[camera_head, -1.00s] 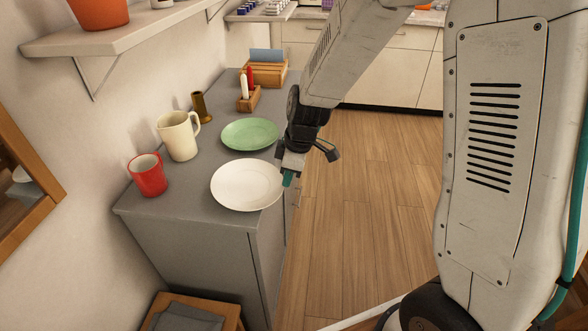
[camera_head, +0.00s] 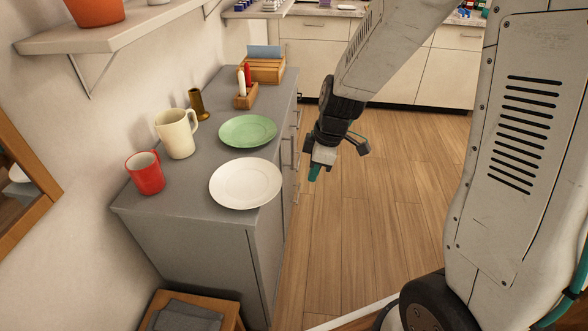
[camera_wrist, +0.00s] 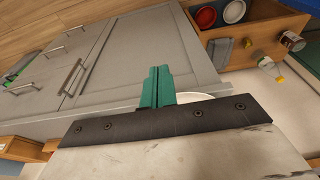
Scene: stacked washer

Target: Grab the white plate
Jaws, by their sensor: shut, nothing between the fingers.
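The white plate (camera_head: 246,183) lies flat on the grey cabinet top, near its front right corner in the head view. My gripper (camera_head: 314,173) hangs to the right of the plate, beyond the cabinet's edge and over the floor, apart from the plate. In the wrist view the teal fingers (camera_wrist: 158,86) are together and empty. Only a thin white rim, likely the plate (camera_wrist: 195,97), shows behind the gripper's dark bar there; the rest is hidden.
A green plate (camera_head: 248,131) lies behind the white one. A cream jug (camera_head: 177,135) and a red mug (camera_head: 146,174) stand to the left. The cabinet top (camera_head: 185,208) has handles on its right side. A wooden stool (camera_head: 190,312) stands in front.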

